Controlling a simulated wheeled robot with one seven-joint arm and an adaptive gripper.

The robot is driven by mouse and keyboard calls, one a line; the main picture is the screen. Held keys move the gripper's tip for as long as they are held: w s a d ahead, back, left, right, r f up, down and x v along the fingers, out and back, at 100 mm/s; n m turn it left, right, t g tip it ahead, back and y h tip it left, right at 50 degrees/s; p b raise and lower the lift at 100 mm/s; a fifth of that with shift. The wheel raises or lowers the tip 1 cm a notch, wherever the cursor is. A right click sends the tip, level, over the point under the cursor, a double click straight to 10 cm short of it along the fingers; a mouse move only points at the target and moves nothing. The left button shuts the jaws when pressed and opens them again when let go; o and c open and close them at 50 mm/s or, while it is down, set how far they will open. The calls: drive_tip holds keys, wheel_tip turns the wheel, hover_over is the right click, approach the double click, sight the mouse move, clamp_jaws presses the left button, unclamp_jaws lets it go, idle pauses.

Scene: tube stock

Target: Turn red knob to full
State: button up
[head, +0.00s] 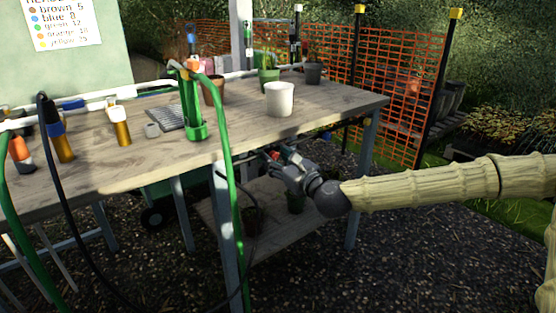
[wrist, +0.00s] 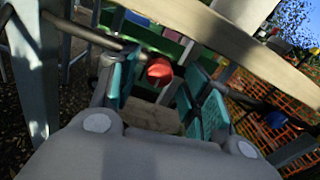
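The red knob (wrist: 159,71) shows in the wrist view as a small rounded red shape below the wooden table edge. My gripper (wrist: 165,82) is open, with a teal-padded finger on each side of the knob in the picture. I see no finger pressed on it, and whether the knob lies between the tips or just beyond them is hard to tell. In the head view my gripper (head: 273,160) is at the front edge of the table, under its top, and a small red patch shows by the fingers. The knob's setting and any marks are not readable.
The wooden table (head: 330,103) overhangs my gripper. A green hose (head: 229,165) hangs down left of it, near a table leg. A white pot (head: 279,98) stands on top. A lower shelf (head: 285,237) with pots lies beneath. Orange mesh fence (head: 392,85) stands behind.

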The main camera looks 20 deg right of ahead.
drive_tip(key=shift+s, duration=0.1)
drive_tip(key=v, duration=1.1)
drive_tip(key=shift+s, duration=0.4)
drive_tip(key=shift+d, duration=0.15)
